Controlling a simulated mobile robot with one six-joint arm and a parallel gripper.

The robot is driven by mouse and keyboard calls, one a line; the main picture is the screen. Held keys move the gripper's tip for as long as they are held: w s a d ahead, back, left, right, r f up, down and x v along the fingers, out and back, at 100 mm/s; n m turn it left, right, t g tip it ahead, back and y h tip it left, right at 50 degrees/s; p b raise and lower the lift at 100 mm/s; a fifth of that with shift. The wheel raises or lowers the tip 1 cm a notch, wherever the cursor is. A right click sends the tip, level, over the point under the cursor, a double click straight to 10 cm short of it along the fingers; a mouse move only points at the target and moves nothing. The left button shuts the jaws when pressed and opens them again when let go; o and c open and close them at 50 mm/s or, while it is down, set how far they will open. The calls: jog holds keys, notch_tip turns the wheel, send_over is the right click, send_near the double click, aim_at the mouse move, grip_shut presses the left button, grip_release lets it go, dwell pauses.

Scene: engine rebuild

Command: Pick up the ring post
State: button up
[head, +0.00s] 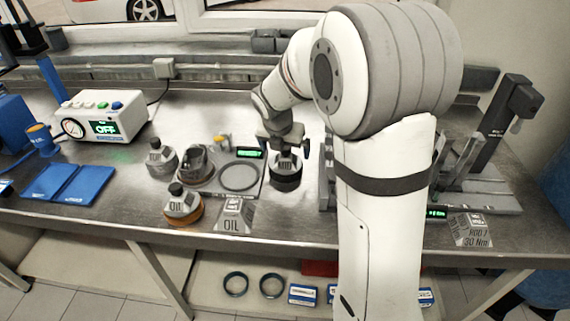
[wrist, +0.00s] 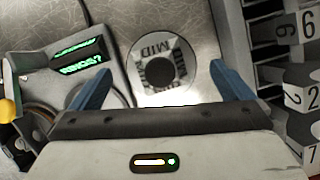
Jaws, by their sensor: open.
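A grey post-like piece marked MID (wrist: 161,68) shows in the wrist view, round-based with lettered faces and a dark round middle. I take it for the ring post, though no label says so. In the head view it stands on a dark round base (head: 286,182) on the steel bench, partly hidden by my gripper (head: 285,150). My gripper is open, with its blue fingers (wrist: 162,85) on either side of the MID piece in the wrist view. I see no clear contact, and the height gap is hard to judge.
A device with a lit display (head: 250,153) and round dishes stands left of the piece. Numbered blocks (wrist: 300,92) stand close on the right in the wrist view.

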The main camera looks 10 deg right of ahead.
aim_at(286, 155)
jog(key=x, duration=0.4)
jog(key=shift+w+d+f, duration=0.1)
jog(key=shift+f, duration=0.1)
jog(key=shift+c, duration=0.2)
jog(key=c, duration=1)
jog(key=shift+r, duration=0.1)
